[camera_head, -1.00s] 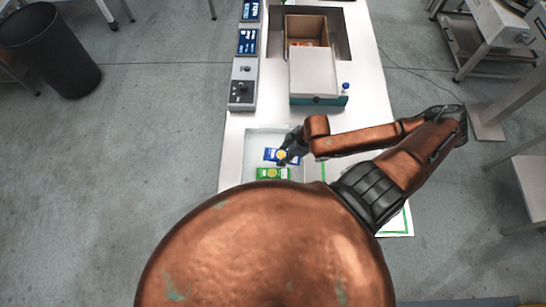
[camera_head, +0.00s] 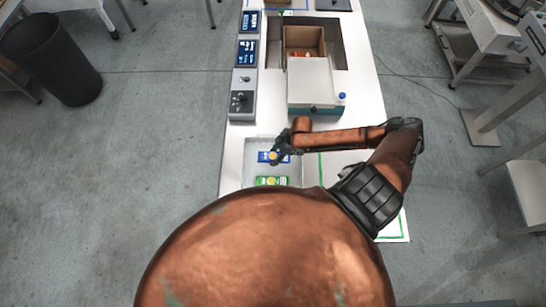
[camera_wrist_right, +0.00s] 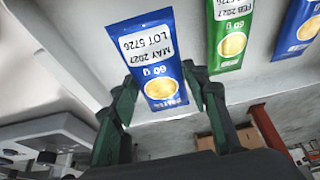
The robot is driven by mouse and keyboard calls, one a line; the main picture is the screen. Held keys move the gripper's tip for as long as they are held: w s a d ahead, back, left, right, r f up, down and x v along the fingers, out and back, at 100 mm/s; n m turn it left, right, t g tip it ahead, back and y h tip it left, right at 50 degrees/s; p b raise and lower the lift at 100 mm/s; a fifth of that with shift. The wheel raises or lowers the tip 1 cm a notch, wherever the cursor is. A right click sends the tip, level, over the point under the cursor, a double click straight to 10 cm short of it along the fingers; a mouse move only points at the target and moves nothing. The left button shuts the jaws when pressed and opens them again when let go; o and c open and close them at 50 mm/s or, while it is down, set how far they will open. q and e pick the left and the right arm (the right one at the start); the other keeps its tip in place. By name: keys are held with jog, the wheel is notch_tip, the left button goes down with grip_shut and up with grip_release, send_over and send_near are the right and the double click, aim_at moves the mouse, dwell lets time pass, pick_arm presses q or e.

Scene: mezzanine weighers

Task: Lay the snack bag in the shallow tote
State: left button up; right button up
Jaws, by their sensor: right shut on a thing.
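A pale shallow tray (camera_head: 250,174), which looks like the shallow tote, sits at the near left of the bench. My right gripper (camera_head: 278,155) is over it, shut on a blue snack bag (camera_head: 265,157). In the right wrist view the bag (camera_wrist_right: 150,50) hangs out between the two fingers (camera_wrist_right: 163,98), with its printed label and yellow disc showing. I cannot tell whether the bag touches the tray floor. A green bag (camera_head: 272,181) lies nearer; it also shows in the wrist view (camera_wrist_right: 231,35). My left gripper is not in view.
Another blue bag (camera_wrist_right: 298,28) shows at the wrist view's right edge. An open cardboard box (camera_head: 304,42) and a pale-topped teal box (camera_head: 312,82) stand farther back. A grey control unit (camera_head: 241,95) lines the bench's left edge. My body hides the near bench.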

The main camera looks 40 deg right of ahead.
aim_at(273, 157)
jog(key=shift+w+f, duration=0.55)
jog(key=shift+f, duration=0.05)
jog(key=shift+w+d+f, duration=0.1)
jog(key=shift+w+f, duration=0.1)
jog(key=shift+f, duration=1.6)
jog(key=shift+f, duration=0.1)
jog(key=o, duration=1.2)
jog(key=shift+c, duration=0.2)
jog(key=v, duration=1.2)
jog(key=shift+b, duration=0.35)
